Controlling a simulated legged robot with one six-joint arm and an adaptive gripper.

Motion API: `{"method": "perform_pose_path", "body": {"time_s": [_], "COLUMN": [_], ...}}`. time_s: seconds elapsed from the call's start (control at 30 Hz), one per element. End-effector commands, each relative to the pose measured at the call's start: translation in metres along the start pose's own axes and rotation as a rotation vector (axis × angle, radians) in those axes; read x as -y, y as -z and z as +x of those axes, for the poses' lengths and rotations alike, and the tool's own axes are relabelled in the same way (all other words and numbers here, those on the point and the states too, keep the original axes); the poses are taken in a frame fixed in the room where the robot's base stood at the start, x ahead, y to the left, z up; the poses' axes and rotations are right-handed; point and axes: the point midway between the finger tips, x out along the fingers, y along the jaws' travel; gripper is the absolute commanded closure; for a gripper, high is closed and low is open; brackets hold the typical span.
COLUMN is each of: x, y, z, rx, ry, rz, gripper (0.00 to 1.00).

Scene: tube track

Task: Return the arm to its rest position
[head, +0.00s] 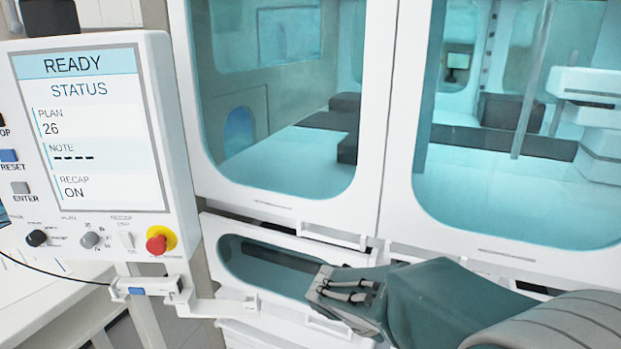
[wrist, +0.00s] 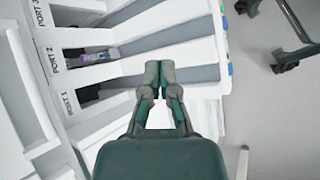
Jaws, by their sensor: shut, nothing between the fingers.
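My arm (head: 430,295) reaches in from the lower right of the head view, in front of the machine's lower window. Its end, my gripper (head: 342,291), points left there. In the wrist view my gripper (wrist: 159,72) has its two green fingertips together, with nothing between them. The fingers show above a white unit with grey channels and openings marked PORT 1, PORT 2 and PORT 3. A small purple-and-clear item (wrist: 97,58) lies in the PORT 2 opening, apart from my gripper.
A control panel (head: 85,130) at left reads READY, PLAN 26, RECAP ON, with a red stop button (head: 157,243). A white bracket (head: 222,305) juts out below it. Windowed cabinets stand behind. In the wrist view, dark wheeled legs (wrist: 290,55) stand on open floor at right.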

Motion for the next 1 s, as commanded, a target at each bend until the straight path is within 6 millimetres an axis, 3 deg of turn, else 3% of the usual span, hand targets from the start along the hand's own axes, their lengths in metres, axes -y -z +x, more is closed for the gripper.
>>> {"method": "perform_pose_path", "body": {"time_s": [0.03,0.2,0.5,0.7,1.0], "x": [0.001,0.012,0.039,0.056,0.066], "y": [-0.015,-0.054,-0.105,-0.128,-0.138], "z": [-0.005,-0.02,-0.051,-0.072,-0.086], "rx": [-0.03,-0.138,-0.359,-0.519,-0.625], "ry": [0.037,0.168,0.368,0.474,0.538], "rz": [0.062,0.261,0.612,0.83,0.962], "gripper": [1.0,1.0,1.0,1.0,1.0]}}
